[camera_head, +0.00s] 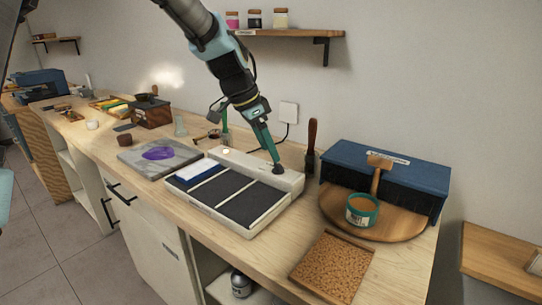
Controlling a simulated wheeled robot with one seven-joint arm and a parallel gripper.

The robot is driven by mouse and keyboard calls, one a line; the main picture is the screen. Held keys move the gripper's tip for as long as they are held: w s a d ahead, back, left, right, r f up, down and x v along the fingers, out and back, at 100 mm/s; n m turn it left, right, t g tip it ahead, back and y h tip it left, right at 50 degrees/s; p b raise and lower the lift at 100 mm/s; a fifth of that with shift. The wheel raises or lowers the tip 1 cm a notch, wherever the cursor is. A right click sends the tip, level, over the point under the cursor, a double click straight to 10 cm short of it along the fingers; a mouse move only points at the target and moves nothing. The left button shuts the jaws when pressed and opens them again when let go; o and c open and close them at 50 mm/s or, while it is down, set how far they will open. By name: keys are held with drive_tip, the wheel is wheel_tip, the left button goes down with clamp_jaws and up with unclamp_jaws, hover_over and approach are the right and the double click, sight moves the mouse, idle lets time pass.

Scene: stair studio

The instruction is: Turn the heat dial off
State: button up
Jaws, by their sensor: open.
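The heat dial (278,169) is a small dark knob on the raised back strip of a cream hot plate unit (243,229) with dark flat panels. My arm reaches down from the top, and my gripper (273,156) is right above and behind the dial, its tips at or very close to it. The gripper is open. I cannot tell whether the fingers touch the dial, and its pointer and setting are too small to read. A pale spot, perhaps a lamp (226,150), shows near the strip's left end.
A blue box (390,177), a round wooden board (334,213) with a green tin (362,210), and a cork mat (332,266) lie right of the unit. A grey slab (150,169) with a purple patch lies left.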

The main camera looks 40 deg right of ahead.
sight(274, 171)
drive_tip(key=shift+p+x, duration=0.35)
drive_tip(key=shift+x, duration=1.95)
clamp_jaws()
